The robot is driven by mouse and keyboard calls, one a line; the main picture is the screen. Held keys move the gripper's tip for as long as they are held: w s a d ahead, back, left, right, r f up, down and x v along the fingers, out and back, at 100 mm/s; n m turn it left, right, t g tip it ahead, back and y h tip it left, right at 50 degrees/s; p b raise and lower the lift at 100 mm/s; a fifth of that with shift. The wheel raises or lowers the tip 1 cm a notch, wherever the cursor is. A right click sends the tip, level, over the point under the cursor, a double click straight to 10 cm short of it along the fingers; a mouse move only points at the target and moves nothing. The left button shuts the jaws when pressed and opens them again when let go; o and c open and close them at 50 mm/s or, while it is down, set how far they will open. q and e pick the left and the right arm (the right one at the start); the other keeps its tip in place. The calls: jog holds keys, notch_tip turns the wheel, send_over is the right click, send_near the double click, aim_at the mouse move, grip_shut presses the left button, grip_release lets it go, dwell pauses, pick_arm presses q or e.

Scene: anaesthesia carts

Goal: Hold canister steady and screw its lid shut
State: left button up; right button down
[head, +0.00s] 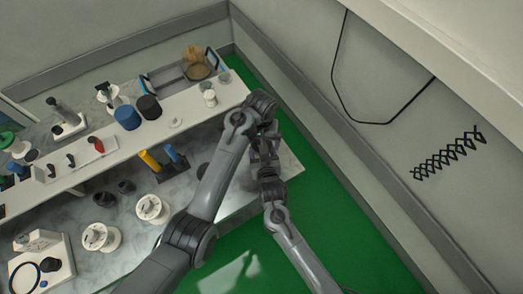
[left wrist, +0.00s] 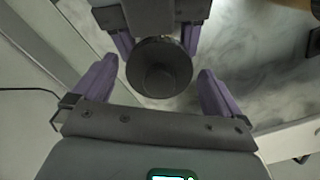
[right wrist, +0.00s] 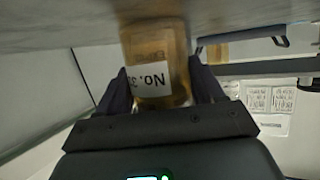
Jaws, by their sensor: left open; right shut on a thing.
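An amber canister (right wrist: 160,45) with a white label reading "No. 3" and more stands between the fingers of my right gripper (right wrist: 158,72), which is shut on it. In the left wrist view, a dark round lid (left wrist: 159,72) with a raised centre is seen from above and hides the canister body beneath it. My left gripper (left wrist: 157,64) is open, its purple fingers on either side of the lid with gaps. My right gripper's purple fingers show beyond the lid. In the head view, my arms hide the canister and lid. How tightly the lid sits is not visible.
A grey marble worktop (head: 190,185) carries several white spools and dark cups. A white raised shelf (head: 120,140) behind holds a blue jar (head: 127,117), a black jar (head: 149,107) and small bottles. An amber container (head: 196,66) stands in a tray at the back. Green floor lies right.

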pick_arm(q)
jog(key=shift+r, duration=2.15)
jog(key=shift+c, duration=0.2)
jog(key=shift+r+n, duration=1.6)
jog(key=shift+r, duration=0.15)
jog(key=shift+f, duration=0.15)
jog(key=shift+f, duration=3.9)
